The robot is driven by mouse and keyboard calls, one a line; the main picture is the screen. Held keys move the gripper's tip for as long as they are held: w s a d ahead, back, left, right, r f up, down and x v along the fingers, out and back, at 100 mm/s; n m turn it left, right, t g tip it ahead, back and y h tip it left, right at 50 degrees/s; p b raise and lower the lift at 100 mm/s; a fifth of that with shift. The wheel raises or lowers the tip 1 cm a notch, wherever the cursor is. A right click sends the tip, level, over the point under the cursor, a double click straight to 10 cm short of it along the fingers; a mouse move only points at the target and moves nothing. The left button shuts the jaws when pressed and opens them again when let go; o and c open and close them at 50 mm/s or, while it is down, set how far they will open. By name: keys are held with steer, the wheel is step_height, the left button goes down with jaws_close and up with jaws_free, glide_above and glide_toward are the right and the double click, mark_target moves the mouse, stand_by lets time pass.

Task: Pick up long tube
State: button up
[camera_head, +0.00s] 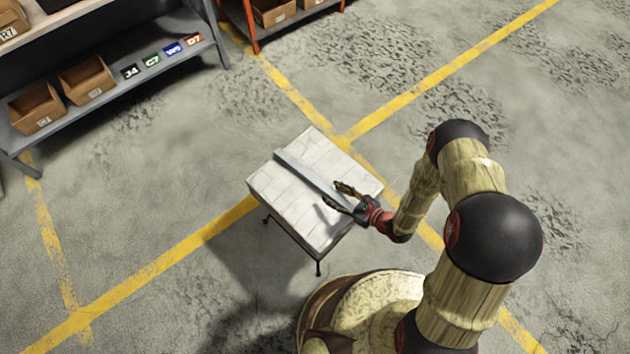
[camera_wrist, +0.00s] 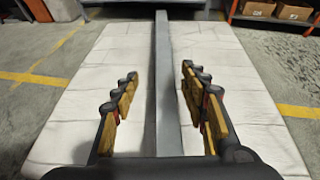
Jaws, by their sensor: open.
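The long tube (camera_head: 302,171) is a straight grey metal bar lying across a small white-topped table (camera_head: 270,191). In the wrist view the tube (camera_wrist: 162,60) runs lengthwise away from me, between my two fingers. My gripper (camera_head: 340,196) is over the near right part of the table, at the near end of the tube. In the wrist view my gripper (camera_wrist: 158,85) has its fingers spread, with a gap on each side of the tube. The tube's near end is hidden behind my gripper.
A grey shelf (camera_head: 130,85) with cardboard boxes (camera_head: 87,79) stands at the upper left. An orange-framed rack (camera_head: 251,28) is at the top. Yellow lines mark the concrete floor. The floor around the table is clear apart from my own base.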

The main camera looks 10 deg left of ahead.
mark_target(319, 183)
steer(key=shift+x, duration=1)
steer(key=shift+w+r+b+x, duration=0.15)
steer(key=shift+b+x, duration=0.3)
steer(key=shift+x, duration=0.45)
steer(key=shift+w+r+b+x, duration=0.15)
steer(key=shift+b+x, duration=0.3)
steer(key=shift+x, duration=0.45)
steer(key=shift+w+r+b+x, duration=0.15)
steer(key=shift+b+x, duration=0.3)
steer(key=shift+x, duration=0.45)
steer(key=shift+d, duration=0.1)
steer(key=c, duration=1.1)
jaws_close()
